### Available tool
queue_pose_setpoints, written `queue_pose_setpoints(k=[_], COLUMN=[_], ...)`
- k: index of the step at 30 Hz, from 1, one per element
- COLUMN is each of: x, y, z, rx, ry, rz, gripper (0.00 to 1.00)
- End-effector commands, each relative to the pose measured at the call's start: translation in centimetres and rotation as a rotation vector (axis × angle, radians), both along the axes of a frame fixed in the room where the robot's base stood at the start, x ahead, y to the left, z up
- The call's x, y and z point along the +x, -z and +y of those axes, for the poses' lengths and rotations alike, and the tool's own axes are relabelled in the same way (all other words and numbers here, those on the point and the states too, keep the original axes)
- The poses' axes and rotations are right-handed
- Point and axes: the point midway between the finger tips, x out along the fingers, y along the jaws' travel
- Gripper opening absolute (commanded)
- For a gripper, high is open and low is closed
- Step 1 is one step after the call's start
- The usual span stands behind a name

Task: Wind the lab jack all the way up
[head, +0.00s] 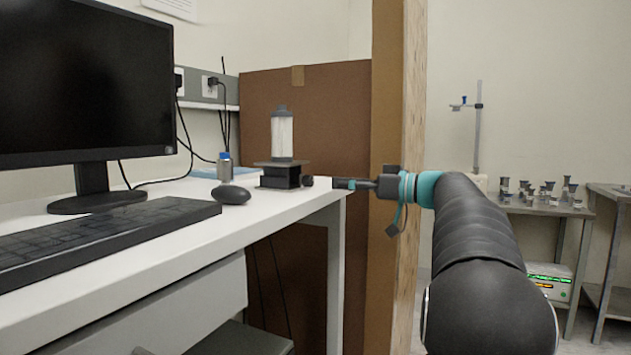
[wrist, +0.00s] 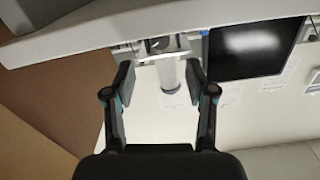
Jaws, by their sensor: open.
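The lab jack (head: 280,178) stands on the white desk near its right end, a low dark block with a flat top plate. A clear and white cylinder with a grey cap (head: 282,136) stands upright on the plate. The jack's round dark knob (head: 307,181) faces my gripper (head: 341,184), which is just right of it with a small gap. In the wrist view, which is upside down, the jack (wrist: 163,57) shows beyond my open, empty gripper (wrist: 160,80). The white cylinder (wrist: 172,85) hangs down in the picture between the fingers.
A blue-capped vial (head: 225,166) and a black mouse (head: 231,195) sit left of the jack. A monitor (head: 85,75) and keyboard (head: 95,232) are further left. A brown partition (head: 335,110) stands behind. The desk's right edge (head: 335,190) is close by.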

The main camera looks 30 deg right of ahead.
Motion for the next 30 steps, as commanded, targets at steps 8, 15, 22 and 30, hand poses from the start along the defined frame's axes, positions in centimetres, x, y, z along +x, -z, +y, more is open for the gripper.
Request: queue_pose_setpoints(k=[8,15,22,30], x=[4.0,6.0,6.5,6.5], y=[0.0,0.0,0.0,0.0], z=[3.2,4.8,5.1,5.1], rx=[0.001,0.000,0.000,0.000], ry=[-0.003,-0.001,-0.001,0.000], rz=[0.002,0.001,0.001,0.001], gripper=[0.56,0.56,0.56,0.28])
